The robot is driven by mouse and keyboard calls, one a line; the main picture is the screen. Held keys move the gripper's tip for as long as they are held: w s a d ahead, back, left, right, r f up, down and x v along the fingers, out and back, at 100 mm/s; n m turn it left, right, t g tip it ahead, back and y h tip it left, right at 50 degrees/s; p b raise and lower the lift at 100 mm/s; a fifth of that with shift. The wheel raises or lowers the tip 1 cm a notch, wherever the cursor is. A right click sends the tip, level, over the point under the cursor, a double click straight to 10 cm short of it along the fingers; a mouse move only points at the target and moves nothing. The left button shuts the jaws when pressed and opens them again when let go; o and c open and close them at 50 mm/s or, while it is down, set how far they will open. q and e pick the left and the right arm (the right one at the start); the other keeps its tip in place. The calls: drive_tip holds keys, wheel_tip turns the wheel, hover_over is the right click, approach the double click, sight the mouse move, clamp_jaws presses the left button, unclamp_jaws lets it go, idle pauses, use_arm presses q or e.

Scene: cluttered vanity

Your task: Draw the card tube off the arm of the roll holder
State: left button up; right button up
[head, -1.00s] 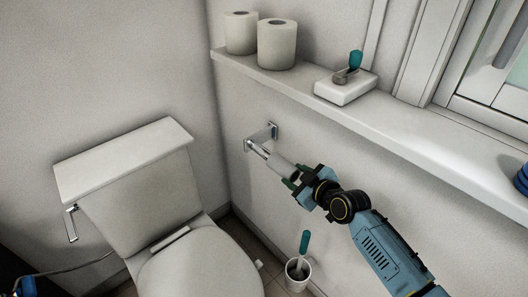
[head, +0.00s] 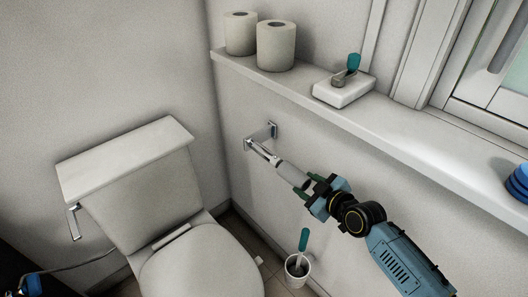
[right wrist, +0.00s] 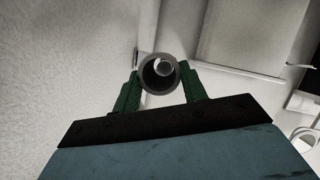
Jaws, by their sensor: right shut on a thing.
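The roll holder (head: 260,148) is a chrome bracket on the wall below the shelf, with its arm pointing toward the lower right. The pale grey card tube (head: 291,173) lies in line with that arm, and its far end is at the arm's outer part. My right gripper (head: 309,185) is shut on the tube's near end. In the right wrist view the green fingers stand on both sides of the tube (right wrist: 147,82). A round pale end shows inside the bore, so the arm seems still partly within or just behind it.
A shelf (head: 400,128) above carries two paper rolls (head: 276,46) and a white box (head: 343,91) with a teal-handled item. A toilet (head: 155,190) stands at left. A white cup (head: 298,270) with a teal-handled brush stands on the floor below the gripper.

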drive_tip(key=shift+a+r, duration=0.1)
drive_tip(key=shift+r, duration=0.05)
wheel_tip(320, 180, up, 8)
drive_tip(key=p, duration=0.7)
idle(0.6)
